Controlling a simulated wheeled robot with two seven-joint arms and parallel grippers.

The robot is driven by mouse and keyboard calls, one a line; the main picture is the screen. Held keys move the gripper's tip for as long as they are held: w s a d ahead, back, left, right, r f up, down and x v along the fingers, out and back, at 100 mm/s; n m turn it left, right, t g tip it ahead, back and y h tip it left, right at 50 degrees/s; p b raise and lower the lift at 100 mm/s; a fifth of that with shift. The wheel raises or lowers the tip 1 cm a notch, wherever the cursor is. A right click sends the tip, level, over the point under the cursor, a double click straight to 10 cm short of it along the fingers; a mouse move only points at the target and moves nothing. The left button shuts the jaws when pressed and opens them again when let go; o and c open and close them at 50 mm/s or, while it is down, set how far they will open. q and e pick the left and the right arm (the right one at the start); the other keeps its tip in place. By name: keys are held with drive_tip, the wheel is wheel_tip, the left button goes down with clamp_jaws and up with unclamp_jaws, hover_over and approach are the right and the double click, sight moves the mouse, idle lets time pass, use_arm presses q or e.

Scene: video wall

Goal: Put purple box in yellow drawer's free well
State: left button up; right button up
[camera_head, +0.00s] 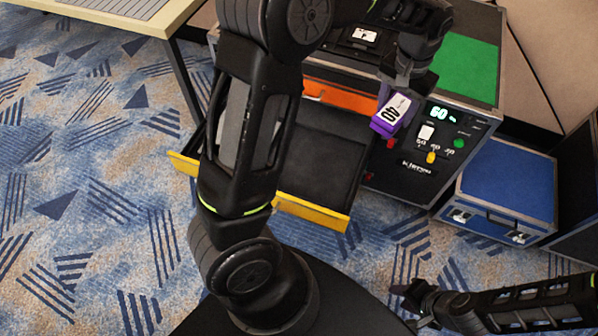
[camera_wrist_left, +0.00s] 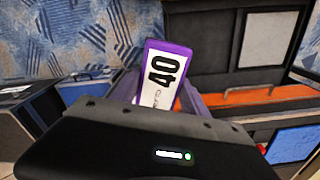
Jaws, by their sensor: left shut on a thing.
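The purple box (camera_head: 390,113) has a white label reading 40. My left gripper (camera_head: 398,82) is shut on it and holds it up beside the cabinet's control panel. The box also shows in the left wrist view (camera_wrist_left: 160,75), between the fingers. The yellow drawer (camera_head: 312,212) is pulled out below and to the left of the box. Its dark right-hand well (camera_head: 318,150) looks empty. A pale grey flat thing (camera_wrist_left: 268,40) shows in the other well in the left wrist view; my left arm covers much of that side in the head view. My right gripper (camera_head: 412,305) appears open and empty, low at the right.
An orange drawer front (camera_head: 340,96) lies just behind the yellow drawer. The black cabinet has a panel (camera_head: 430,145) with a lit 60 and coloured buttons, and a green top patch (camera_head: 468,68). A blue case (camera_head: 505,185) stands at right. A table (camera_head: 120,18) stands at upper left.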

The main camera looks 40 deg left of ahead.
use_arm(q)
drive_tip(key=shift+w, duration=0.15)
drive_tip(key=shift+f, duration=0.15)
drive_tip(key=s+a+f+n+b, duration=0.2)
drive_tip(key=a+f+n+b, duration=0.6)
drive_tip(key=f+n+b, duration=0.3)
drive_tip(key=s+a+f+n+b, duration=0.2)
drive_tip(key=a+f+n+b, duration=0.7)
drive_tip(key=f+b, duration=0.5)
drive_tip(key=shift+a+n, duration=0.2)
drive_tip(key=shift+n, duration=0.7)
drive_tip(key=shift+f+b, duration=1)
drive_tip(key=shift+f, duration=1.5)
drive_tip(key=shift+f+b, duration=0.8)
drive_tip(key=shift+f, duration=1.7)
